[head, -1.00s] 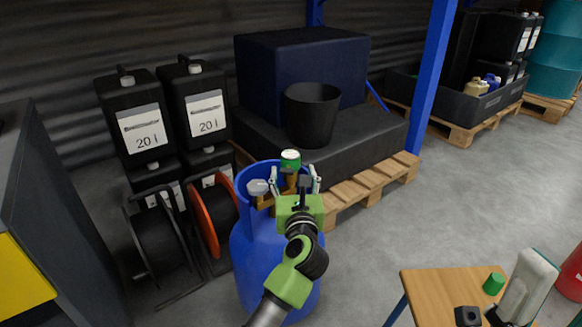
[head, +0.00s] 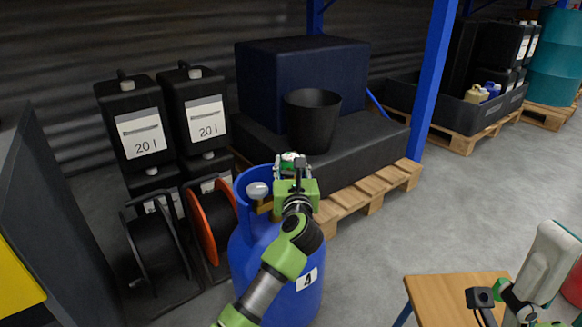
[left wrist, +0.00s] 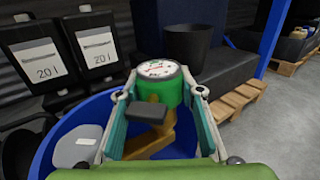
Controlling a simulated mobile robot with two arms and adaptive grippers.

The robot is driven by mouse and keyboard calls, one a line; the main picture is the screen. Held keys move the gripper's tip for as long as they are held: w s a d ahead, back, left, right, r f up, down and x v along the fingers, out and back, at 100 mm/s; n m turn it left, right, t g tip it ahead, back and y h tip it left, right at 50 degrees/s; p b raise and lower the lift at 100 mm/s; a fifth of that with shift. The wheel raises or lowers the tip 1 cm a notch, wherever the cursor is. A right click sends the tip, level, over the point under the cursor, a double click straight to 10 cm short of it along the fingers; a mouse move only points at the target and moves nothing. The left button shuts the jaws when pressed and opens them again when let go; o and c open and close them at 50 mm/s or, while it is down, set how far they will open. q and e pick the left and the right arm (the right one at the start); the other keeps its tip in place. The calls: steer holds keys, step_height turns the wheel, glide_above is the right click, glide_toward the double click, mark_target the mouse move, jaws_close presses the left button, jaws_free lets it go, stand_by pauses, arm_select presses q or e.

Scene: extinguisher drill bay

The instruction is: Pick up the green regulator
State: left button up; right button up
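The green regulator (head: 289,157) with a round white dial on top sits on the brass valve (left wrist: 150,140) of the blue gas cylinder (head: 262,240). In the left wrist view the regulator (left wrist: 162,82) stands upright toward the fingertips, dial facing up. My left gripper (head: 293,168) is over the cylinder's collar. Its two fingers are spread, one on each side of the regulator and valve; in the left wrist view the gripper (left wrist: 160,94) shows a gap on the left side. My right gripper is at the lower right over the table, its fingers not clearly visible.
A grey cap (head: 257,190) is beside the valve inside the collar. Black jerrycans (head: 140,125) and hose reels (head: 208,220) stand left of the cylinder. A black bucket (head: 312,120) is behind it. A wooden table (head: 440,300) is at lower right; the floor between is clear.

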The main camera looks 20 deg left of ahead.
arm_select(q)
jaws_close()
steer(key=shift+r, duration=0.15)
